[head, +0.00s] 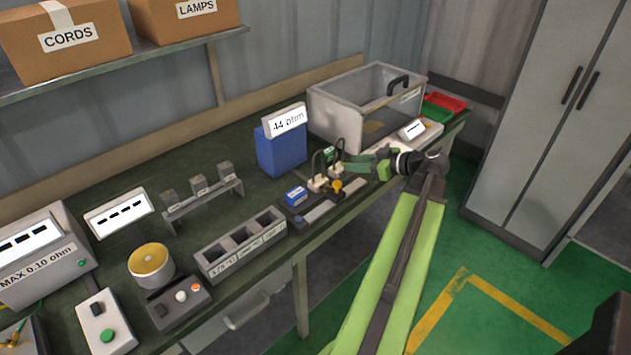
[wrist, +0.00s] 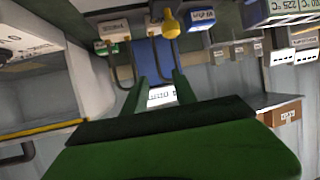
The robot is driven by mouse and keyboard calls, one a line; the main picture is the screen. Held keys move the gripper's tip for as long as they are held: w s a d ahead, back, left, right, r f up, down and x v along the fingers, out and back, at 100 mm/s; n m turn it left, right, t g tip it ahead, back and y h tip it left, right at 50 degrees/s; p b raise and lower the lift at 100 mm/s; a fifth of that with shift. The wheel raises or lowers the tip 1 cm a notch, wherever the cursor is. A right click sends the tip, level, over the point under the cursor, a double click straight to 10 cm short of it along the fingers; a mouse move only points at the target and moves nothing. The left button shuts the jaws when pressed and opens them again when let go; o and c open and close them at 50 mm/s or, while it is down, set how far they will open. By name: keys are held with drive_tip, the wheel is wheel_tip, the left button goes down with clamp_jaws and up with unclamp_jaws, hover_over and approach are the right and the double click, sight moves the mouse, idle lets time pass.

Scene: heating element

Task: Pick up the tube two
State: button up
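Two dark bent tubes on pale bases stand on a small dark stand near the bench's front edge. One tube (head: 315,164) is to the left and the other (head: 339,151) is to the right in the head view. The wrist view, which looks upside down, shows one tube (wrist: 124,72) left of my fingers and another near their tips. I cannot tell which is tube two. My gripper (head: 349,165) reaches in from the right beside the tubes. In the wrist view my gripper (wrist: 161,88) has its fingers apart, with no tube clearly held.
A blue block (head: 282,152) with a "44 ohm" sign stands behind. A yellow knob (head: 337,185) and small blue box (head: 296,195) sit close by. A clear-walled bin (head: 335,116) stands behind my gripper. A three-slot holder (head: 241,246) is to the left.

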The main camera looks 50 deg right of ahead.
drive_tip(key=b, duration=0.4)
hover_over(315, 183)
drive_tip(key=s+d, duration=0.2)
drive_tip(key=d, duration=0.2)
wheel_tip(315, 183, down, 5)
drive_tip(key=shift+d+b+x, duration=0.1)
drive_tip(key=shift+b+x, duration=0.45)
drive_tip(key=shift+x, duration=0.8)
drive_tip(key=shift+d+b+x, duration=0.15)
drive_tip(key=shift+b+x, duration=0.4)
drive_tip(key=shift+x, duration=0.75)
drive_tip(key=shift+w+r, duration=0.1)
drive_tip(key=shift+r, duration=0.15)
clamp_jaws()
